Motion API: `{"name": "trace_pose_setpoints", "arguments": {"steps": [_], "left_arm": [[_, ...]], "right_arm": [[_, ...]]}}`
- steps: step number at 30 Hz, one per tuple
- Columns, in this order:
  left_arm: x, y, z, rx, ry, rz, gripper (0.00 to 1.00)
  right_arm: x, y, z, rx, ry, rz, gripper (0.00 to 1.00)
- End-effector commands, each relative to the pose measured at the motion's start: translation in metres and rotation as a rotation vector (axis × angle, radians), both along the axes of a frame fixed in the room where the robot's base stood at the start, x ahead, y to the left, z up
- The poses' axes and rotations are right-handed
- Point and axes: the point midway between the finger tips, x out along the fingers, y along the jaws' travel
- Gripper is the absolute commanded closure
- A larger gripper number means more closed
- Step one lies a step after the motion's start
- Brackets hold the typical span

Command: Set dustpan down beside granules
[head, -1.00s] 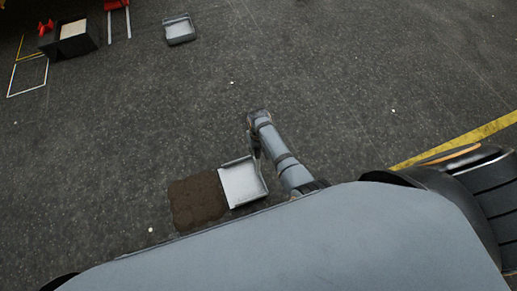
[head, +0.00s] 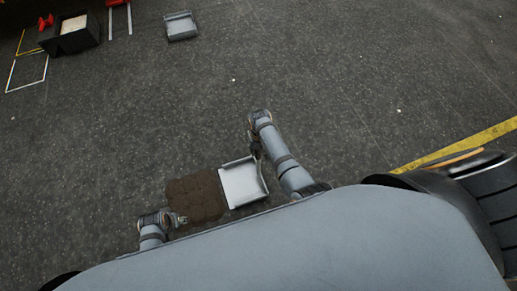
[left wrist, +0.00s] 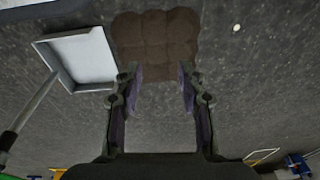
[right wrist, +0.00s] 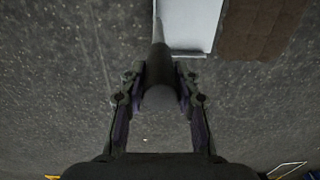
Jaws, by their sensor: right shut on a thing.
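The dustpan (head: 241,183) is a pale grey tray on the floor, its open side facing the brown granules (head: 196,197), right beside them. In the right wrist view the tray (right wrist: 190,22) shows at the top, next to the granules (right wrist: 258,28). My right gripper (right wrist: 160,85) is shut on the dustpan's dark handle (right wrist: 158,68). In the head view the right gripper (head: 256,150) is at the tray's right side, small and partly hidden by the arm. My left gripper (left wrist: 160,75) is open and empty, with the granules (left wrist: 157,38) and dustpan (left wrist: 85,58) ahead of it.
A second grey tray (head: 180,26) lies far off at the top. A black box (head: 70,38) with pale contents stands at the top left near white and yellow floor outlines. A yellow line (head: 455,145) crosses the floor at right. The middle floor is clear.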

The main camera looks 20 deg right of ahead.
Motion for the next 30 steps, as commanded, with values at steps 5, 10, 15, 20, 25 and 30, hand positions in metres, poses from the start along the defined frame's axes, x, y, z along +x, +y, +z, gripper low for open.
{"name": "trace_pose_setpoints", "arguments": {"steps": [5,10,15,20,25,30], "left_arm": [[0.0,0.0,0.001,0.0,0.0,0.0,0.6],[0.001,0.0,0.001,-0.001,0.0,0.0,0.6],[0.0,0.0,0.001,-0.001,0.0,0.0,0.6],[0.001,0.0,0.002,-0.001,-0.002,0.0,0.6],[-0.009,0.006,-0.018,0.01,0.004,0.002,0.6],[-0.027,0.016,-0.049,0.027,-0.005,0.004,0.6]], "right_arm": [[0.002,0.001,0.0,0.002,-0.004,0.0,1.0],[0.0,0.0,-0.002,0.0,0.0,0.0,0.47],[0.0,0.0,-0.002,0.0,0.0,0.0,0.46],[0.0,0.0,0.001,0.0,0.0,0.0,0.46],[0.0,0.0,0.01,0.0,0.0,0.0,0.46],[0.0,0.0,0.023,0.0,0.0,0.0,0.46]]}}
